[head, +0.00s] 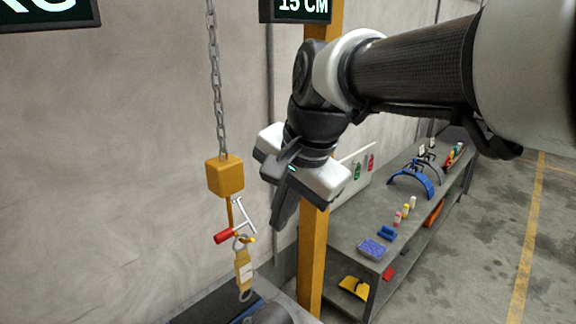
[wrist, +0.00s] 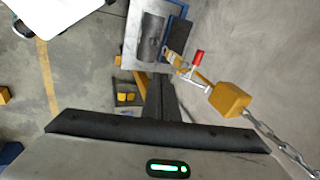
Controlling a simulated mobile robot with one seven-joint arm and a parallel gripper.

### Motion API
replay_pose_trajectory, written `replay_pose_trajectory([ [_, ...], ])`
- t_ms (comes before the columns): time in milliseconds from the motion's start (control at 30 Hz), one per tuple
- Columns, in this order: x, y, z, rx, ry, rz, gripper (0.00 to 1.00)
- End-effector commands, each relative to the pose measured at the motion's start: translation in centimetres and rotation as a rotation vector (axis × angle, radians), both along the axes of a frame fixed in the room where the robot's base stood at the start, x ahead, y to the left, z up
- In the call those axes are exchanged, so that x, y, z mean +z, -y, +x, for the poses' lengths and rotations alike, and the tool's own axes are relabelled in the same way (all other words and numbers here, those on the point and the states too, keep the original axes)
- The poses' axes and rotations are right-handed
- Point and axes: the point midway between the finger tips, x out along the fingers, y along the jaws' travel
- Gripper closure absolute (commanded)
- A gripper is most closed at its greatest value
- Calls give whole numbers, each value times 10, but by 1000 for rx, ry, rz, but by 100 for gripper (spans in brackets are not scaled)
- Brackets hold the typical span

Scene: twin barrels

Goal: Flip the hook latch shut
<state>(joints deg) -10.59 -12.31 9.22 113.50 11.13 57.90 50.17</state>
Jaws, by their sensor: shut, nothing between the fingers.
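The orange hook block (head: 225,176) hangs on a chain, with the hook (head: 230,212) below it. The hook latch has thin silver bars and a red handle (head: 223,236) pointing left in the head view. The red handle (wrist: 197,57) points up in the wrist view, beside the silver bars (wrist: 190,73). I cannot tell how far the latch stands open. A yellow sling piece (head: 243,268) with metal rings hangs at the hook. My gripper (head: 279,222) is shut and empty, to the right of the hook and apart from it. Its dark fingers (wrist: 160,85) show in the wrist view.
An orange post (head: 312,262) stands behind and right of my gripper. A grey workbench (head: 350,230) with small parts is farther right. A dark barrel (wrist: 151,38) lies below the hook. The chain (head: 216,85) runs up from the block. A grey wall is behind.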

Motion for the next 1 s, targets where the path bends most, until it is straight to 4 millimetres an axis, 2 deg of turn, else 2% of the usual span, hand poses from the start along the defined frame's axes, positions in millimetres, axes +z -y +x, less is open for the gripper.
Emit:
replay_pose_trajectory([
  [33, -8, -16, 6, -27, -31, 29, 100],
  [133, -10, -34, 11, -72, -66, 65, 100],
  [267, -16, -40, 14, -87, -79, 75, 100],
  [367, -30, -44, 16, -87, -79, 74, 100],
  [733, -102, -66, 35, -84, -79, 72, 100],
  [1000, -99, -92, 59, -84, -74, 73, 100],
])
